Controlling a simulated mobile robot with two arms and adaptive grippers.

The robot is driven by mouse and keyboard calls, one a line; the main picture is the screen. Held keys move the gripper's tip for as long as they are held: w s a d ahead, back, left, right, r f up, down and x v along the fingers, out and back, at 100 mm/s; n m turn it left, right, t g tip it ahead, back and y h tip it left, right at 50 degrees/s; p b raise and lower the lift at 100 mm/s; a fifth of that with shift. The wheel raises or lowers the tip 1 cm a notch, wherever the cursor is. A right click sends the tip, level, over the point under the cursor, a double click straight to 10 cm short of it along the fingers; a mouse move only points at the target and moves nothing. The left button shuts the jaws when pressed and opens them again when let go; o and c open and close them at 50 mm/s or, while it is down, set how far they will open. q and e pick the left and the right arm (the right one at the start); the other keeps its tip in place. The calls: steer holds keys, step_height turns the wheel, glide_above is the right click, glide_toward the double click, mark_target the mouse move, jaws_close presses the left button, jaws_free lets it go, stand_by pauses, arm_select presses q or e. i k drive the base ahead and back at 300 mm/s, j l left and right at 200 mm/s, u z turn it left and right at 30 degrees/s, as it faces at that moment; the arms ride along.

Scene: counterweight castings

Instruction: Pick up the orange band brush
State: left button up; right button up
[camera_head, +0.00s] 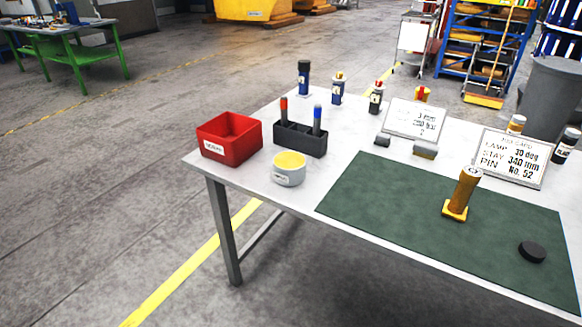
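I cannot make out for certain which object is the orange band brush. An upright item with an orange-brown handle and a yellow foot (460,196) stands on the green mat (385,200). A dark holder (300,140) at the table's left holds a red-topped stick (284,110) and a blue-topped stick (317,119) upright. Several small dark or blue containers stand along the back, among them one with a yellow top (337,90) and one with a red top (376,98). Neither of my grippers is in view.
A red open bin (230,138) and a round tub with a yellow top (289,169) stand at the table's left end. A black disc (532,252) lies on the mat. Two white sign cards (414,119) (509,158) stand behind it. Most of the mat is clear.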

mark_target(284, 100)
steer(key=i+j+z, duration=0.1)
steer(key=j, duration=0.35)
steer(key=i+j+z, duration=0.1)
steer(key=j, duration=0.35)
steer(key=i+j, duration=0.2)
steer(key=j, duration=0.3)
steer(key=i+j+z, duration=0.15)
steer(key=j, duration=0.3)
